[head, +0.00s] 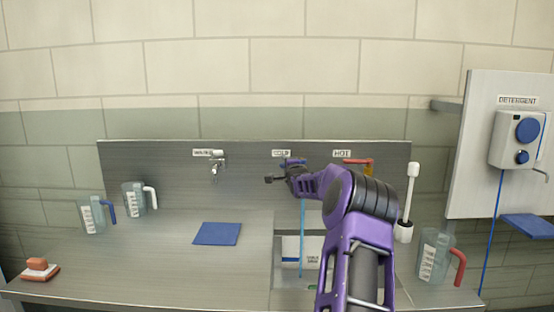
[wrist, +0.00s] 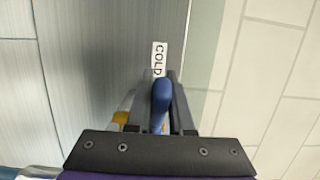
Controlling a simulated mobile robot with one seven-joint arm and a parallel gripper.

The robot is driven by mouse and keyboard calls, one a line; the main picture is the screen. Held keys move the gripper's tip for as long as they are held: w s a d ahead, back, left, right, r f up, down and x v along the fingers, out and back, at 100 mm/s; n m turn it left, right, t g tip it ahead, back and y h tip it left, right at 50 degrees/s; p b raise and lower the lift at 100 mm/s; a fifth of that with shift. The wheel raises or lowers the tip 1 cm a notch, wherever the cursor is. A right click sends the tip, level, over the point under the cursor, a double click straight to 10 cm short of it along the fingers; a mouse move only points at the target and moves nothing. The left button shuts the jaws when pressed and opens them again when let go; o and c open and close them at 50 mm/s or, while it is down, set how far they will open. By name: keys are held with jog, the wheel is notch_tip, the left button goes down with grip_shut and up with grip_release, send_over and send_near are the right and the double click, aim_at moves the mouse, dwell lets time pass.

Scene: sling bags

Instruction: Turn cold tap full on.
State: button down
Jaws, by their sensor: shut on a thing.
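The cold tap has a blue lever (head: 293,162) on the steel back panel under the COLD label (head: 281,153). In the wrist view the blue lever (wrist: 161,92) stands between the two dark fingers of my gripper (wrist: 160,105), which is shut on it. The COLD label (wrist: 159,58) shows just beyond the lever. In the head view my gripper (head: 288,173) is at the tap and hides most of its body. A thin light blue stream (head: 302,225) runs down below the tap into the sink (head: 283,302).
The hot tap's red lever (head: 359,161) is close on the right. A third tap (head: 216,164) is to the left. A white brush (head: 410,195) and a red-handled jug (head: 437,255) stand right.

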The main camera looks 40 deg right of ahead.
jog(key=shift+s+a+r+y, duration=0.1)
jog(key=shift+y, duration=0.2)
dwell(0.4)
jog(key=c, duration=0.8)
grip_release()
jog(key=v, duration=1.7)
jog(key=shift+s+f, duration=0.15)
jog(key=shift+f, duration=0.1)
